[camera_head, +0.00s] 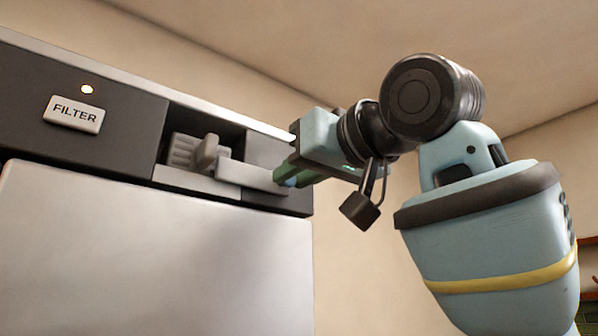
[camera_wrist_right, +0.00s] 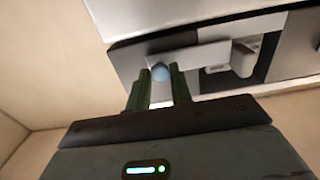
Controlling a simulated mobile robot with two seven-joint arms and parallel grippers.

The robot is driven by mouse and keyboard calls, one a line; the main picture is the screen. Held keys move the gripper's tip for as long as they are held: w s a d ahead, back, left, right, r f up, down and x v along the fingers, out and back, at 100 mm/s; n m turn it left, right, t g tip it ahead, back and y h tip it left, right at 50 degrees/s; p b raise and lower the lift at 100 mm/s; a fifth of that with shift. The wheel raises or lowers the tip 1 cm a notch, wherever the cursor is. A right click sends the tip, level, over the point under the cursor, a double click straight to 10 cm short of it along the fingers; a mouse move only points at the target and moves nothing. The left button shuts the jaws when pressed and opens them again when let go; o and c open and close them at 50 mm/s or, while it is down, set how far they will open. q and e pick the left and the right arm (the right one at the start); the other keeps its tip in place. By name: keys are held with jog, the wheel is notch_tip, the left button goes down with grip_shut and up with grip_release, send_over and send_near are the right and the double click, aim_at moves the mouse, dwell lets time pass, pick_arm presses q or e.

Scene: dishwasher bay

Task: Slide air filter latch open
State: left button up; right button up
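The latch shows in the head view as a light grey bar (camera_head: 248,176) along a dark recess, with an upright grey tab (camera_head: 207,151) near its left. The bar also shows in the wrist view (camera_wrist_right: 205,56). My right gripper (camera_head: 288,179) is at the bar's right end. In the wrist view the green fingers of this gripper (camera_wrist_right: 161,80) stand on either side of the knob with a narrow gap. I cannot tell whether they press on it. My left gripper is not in view.
A white FILTER label (camera_head: 75,113) and a small lit lamp (camera_head: 87,89) are on the dark panel left of the recess. The pale appliance front (camera_head: 160,250) lies below. Beige wall (camera_head: 350,230) fills the space right of the appliance.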

grip_shut()
jog(key=w+d, duration=0.1)
jog(key=d, duration=0.1)
jog(key=w+d, duration=0.2)
jog(key=shift+w+d, duration=0.1)
jog(key=shift+d, duration=0.15)
jog(key=shift+a, duration=0.1)
jog(key=o, duration=0.6)
grip_release()
jog(key=shift+c, duration=0.2)
jog(key=shift+o, duration=1.2)
jog(key=shift+d, duration=0.2)
jog(key=shift+a, duration=0.1)
